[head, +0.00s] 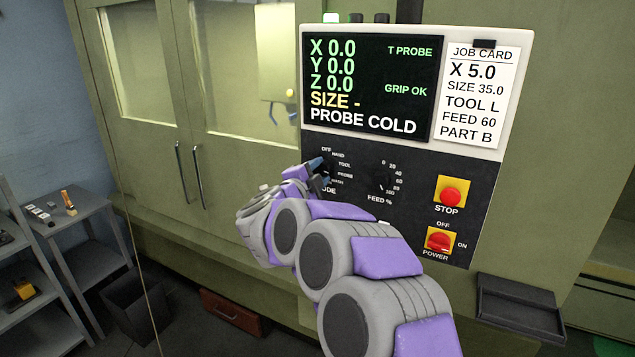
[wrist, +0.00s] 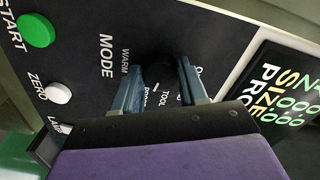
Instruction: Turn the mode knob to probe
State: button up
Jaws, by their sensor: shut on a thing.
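The black mode knob (wrist: 162,72) is on the dark control panel (head: 345,222), left of the feed dial (head: 384,181). My gripper (head: 321,165) reaches the knob from the lower left and hides most of it in the head view. In the wrist view, the two blue-grey fingers (wrist: 160,80) stand on either side of the knob and are shut on it. Labels OFF, HAND, TOOL, PROBE and probably WARM run around the knob. I cannot tell which label it points to. The screen (head: 370,85) reads T PROBE, GRIP OK, SIZE - and PROBE COLD.
A red stop button (head: 451,197) and a red power switch (head: 439,240) sit at the panel's right. A green START button (wrist: 36,30) and a white ZERO button (wrist: 58,92) are near the knob. A job card (head: 477,95) is beside the screen. A cart (head: 75,225) stands left.

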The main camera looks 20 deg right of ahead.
jog(key=shift+f+m+b, duration=0.1)
jog(key=shift+m+b, duration=0.25)
jog(key=shift+m, duration=0.15)
jog(key=o, duration=1.1)
jog(key=shift+c, duration=0.2)
jog(key=p+v, duration=0.1)
jog(key=v, duration=1.6)
jog(key=shift+a, duration=0.25)
jog(key=shift+s, duration=0.1)
